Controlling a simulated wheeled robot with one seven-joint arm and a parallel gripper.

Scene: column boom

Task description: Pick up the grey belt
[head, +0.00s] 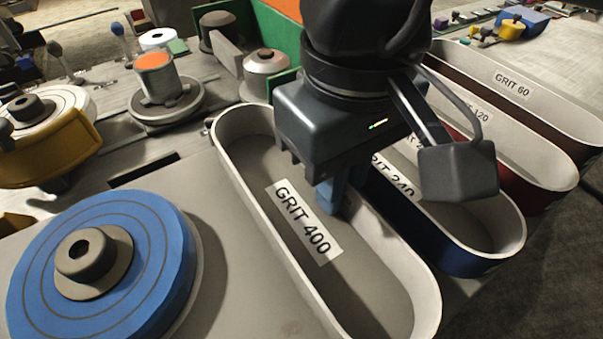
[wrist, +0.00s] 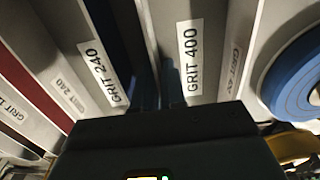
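The grey belt (head: 228,169) is an upright oval loop with a pale inner face, around a "GRIT 400" label on the surface. In the head view it stands in the middle, right of a blue disc. My gripper (head: 331,197) is over its right wall, with a blue finger down inside the loop; the other finger is hidden there. In the wrist view, the two dark blue fingers of my gripper (wrist: 160,94) are close together, one on each side of the belt's wall (wrist: 146,35). I cannot tell whether they touch it.
A blue belt (head: 466,264) stands close on the right, with a red belt (head: 543,195) and a darker belt (head: 590,156) beyond. The blue disc (head: 165,240) lies left. A spindle with an orange top (head: 158,80) and a green-orange bin (head: 285,30) are behind.

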